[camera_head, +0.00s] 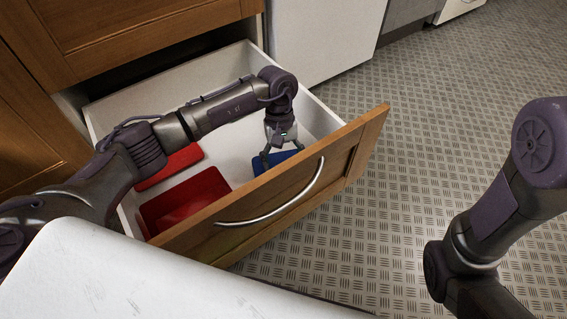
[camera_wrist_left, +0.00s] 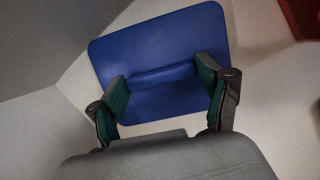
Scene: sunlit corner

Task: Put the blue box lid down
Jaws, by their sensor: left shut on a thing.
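The blue box lid (camera_wrist_left: 165,42) fills the upper middle of the left wrist view, a flat rounded rectangle with a raised ridge (camera_wrist_left: 150,76) across it. My left gripper (camera_wrist_left: 163,80) has a finger at each end of this ridge and is shut on the lid. In the head view my left gripper (camera_head: 279,157) reaches down into the open drawer, near its front right. The lid (camera_head: 287,157) shows only in part there, behind the drawer front. I cannot tell whether it touches the drawer floor. My right gripper is out of view.
The open drawer (camera_head: 225,60) has white walls and a wooden front with a curved metal handle (camera_head: 285,207). A red open box (camera_head: 190,196) and a flat red piece (camera_head: 178,165) lie to the left inside. A white surface (camera_head: 130,275) is in the foreground.

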